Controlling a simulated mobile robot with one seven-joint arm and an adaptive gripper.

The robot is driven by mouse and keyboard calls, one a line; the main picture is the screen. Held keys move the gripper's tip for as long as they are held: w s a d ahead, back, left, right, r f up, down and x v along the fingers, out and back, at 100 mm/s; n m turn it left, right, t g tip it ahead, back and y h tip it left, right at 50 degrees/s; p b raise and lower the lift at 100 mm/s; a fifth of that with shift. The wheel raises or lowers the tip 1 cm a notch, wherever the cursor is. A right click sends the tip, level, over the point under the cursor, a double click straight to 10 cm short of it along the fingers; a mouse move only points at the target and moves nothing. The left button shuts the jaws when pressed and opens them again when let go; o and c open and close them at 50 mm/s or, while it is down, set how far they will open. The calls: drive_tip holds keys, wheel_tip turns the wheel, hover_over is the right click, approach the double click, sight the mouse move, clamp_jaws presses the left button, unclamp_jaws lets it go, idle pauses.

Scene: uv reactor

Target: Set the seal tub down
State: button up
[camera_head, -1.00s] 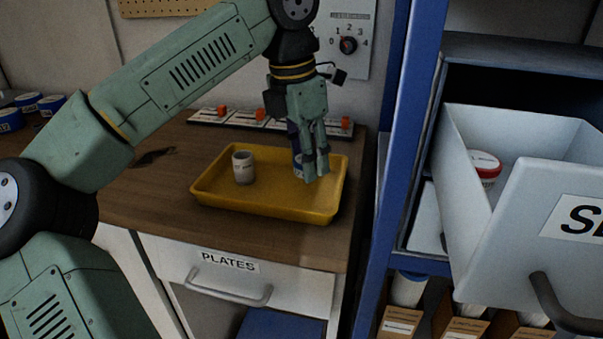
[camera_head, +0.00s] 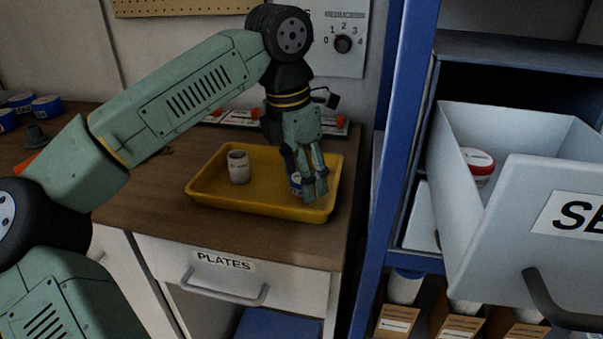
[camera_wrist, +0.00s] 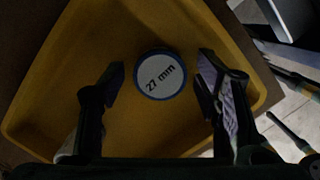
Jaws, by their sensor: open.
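The seal tub has a blue rim and a pale lid marked "27 mm". In the wrist view the tub (camera_wrist: 160,76) is upright between my spread fingers, with a gap on each side. In the head view the tub (camera_head: 296,183) shows only in part, behind my fingers. It is at the right part of the yellow tray (camera_head: 225,203); its base is hidden. My gripper (camera_head: 309,195) is open and low over the tray, around the tub without visible contact.
A grey-white cup (camera_head: 238,167) stands in the tray's left part. Switches (camera_head: 236,117) line the counter behind. A blue post (camera_head: 395,150) and an open white drawer (camera_head: 515,215) holding a red-rimmed tub (camera_head: 478,162) are at right.

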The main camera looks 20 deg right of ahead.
sight(293, 181)
wheel_tip(293, 181, up, 12)
drive_tip(key=a, duration=0.1)
drive_tip(key=shift+s+a, duration=0.15)
drive_tip(key=shift+a, duration=0.2)
idle(0.8)
